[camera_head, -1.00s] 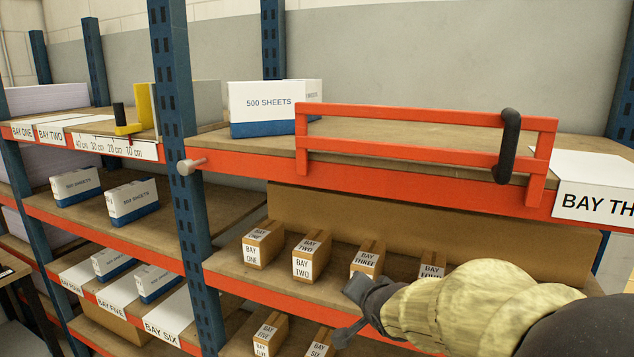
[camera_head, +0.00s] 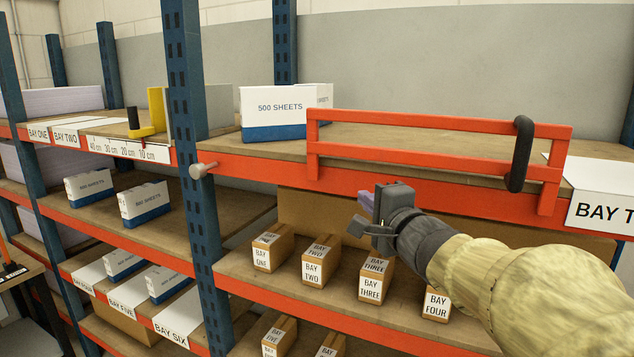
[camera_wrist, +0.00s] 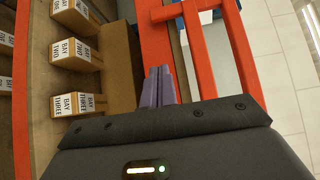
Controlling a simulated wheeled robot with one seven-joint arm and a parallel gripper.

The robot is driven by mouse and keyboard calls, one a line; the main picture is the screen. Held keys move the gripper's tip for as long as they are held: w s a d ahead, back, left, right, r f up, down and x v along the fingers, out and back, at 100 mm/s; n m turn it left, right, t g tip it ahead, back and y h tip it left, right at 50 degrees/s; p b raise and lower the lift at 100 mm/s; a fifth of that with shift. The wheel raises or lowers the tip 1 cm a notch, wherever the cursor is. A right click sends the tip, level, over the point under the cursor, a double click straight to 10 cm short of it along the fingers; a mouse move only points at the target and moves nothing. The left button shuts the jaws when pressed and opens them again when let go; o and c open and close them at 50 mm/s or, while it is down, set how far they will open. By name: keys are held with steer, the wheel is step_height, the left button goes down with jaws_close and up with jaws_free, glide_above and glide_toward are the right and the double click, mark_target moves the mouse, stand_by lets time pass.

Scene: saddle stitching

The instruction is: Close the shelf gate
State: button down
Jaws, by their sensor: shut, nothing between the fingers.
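The shelf gate (camera_head: 430,159) is an orange-red frame of two rails and end posts along the front of the upper right shelf. A black handle (camera_head: 521,153) stands near its right end. In the wrist view the purple-grey fingertips (camera_wrist: 158,85) are together beside the gate's orange bars (camera_wrist: 198,45).
A white and blue box marked 500 SHEETS (camera_head: 275,114) stands on the upper shelf behind the gate's left end. Small cardboard bay boxes (camera_head: 272,248) sit on the shelf below.

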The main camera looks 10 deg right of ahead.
steer(key=shift+w, duration=0.1)
steer(key=p, duration=0.2)
glide_toward(327, 181)
steer(key=w, duration=0.1)
steer(key=w+r, duration=0.1)
steer(key=w, duration=0.2)
steer(key=shift+d+r, duration=0.15)
steer(key=shift+d, duration=0.1)
steer(key=shift+w+a, duration=0.7)
steer(key=shift+a, duration=0.35)
steer(key=shift+w+a, duration=0.2)
steer(key=shift+a, duration=0.25)
steer(key=shift+w, duration=0.1)
